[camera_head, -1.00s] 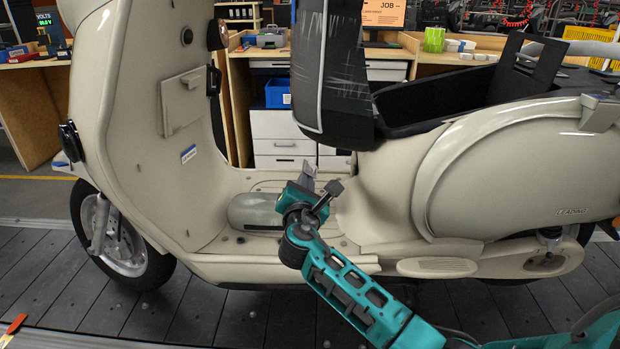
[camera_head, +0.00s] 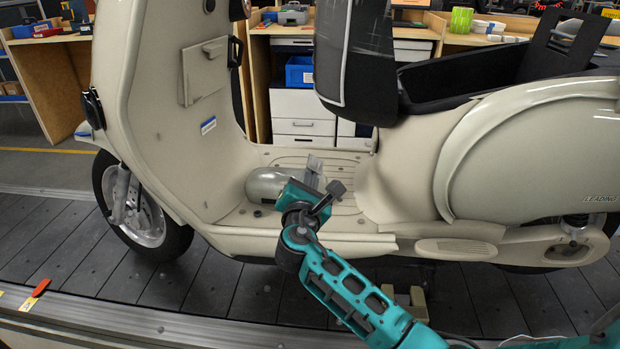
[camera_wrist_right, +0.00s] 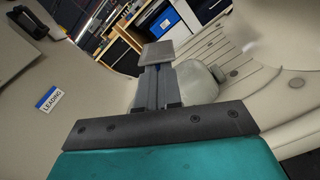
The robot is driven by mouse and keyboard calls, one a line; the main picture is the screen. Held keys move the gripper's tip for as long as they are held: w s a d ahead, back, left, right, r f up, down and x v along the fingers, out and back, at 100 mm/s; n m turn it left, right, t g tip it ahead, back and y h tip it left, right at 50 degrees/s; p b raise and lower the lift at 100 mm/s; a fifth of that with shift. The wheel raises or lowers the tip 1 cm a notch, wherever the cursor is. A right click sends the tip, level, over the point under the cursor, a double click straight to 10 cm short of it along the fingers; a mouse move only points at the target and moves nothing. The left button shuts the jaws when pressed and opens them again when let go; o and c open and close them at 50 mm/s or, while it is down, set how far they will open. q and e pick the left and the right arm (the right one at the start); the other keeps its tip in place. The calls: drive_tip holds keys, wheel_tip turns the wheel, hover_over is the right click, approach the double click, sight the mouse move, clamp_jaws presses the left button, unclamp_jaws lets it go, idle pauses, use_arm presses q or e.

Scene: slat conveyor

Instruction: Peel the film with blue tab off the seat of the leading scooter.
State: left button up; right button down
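The leading scooter (camera_head: 405,190) is cream, with a LEADING mark on its rear side panel; the wrist view also shows a LEADING label (camera_wrist_right: 49,99). Its black seat (camera_head: 358,62) stands tipped up above the open dark compartment. Pale streaks and a light edge line show on the seat's face. I cannot make out a blue tab, and the seat's top is cut off. My right gripper (camera_head: 314,166) is above the footboard, lower than the seat and left of it. In the wrist view its fingers (camera_wrist_right: 160,58) look together and empty. My left gripper is not in view.
A grey rounded object (camera_head: 264,183) lies on the footboard behind my right gripper. The scooter stands on the dark slat conveyor (camera_head: 70,262). Behind it are a wooden bench with white drawers (camera_head: 303,110) and a blue bin (camera_head: 299,72). A red-tagged item (camera_head: 39,289) lies on the front rail.

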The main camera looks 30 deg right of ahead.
drive_tip(key=a+f, duration=0.1)
drive_tip(key=s+a+f+b, duration=0.1)
drive_tip(key=a, duration=0.1)
drive_tip(key=s+a+f+b, duration=0.1)
drive_tip(key=shift+a, duration=0.4)
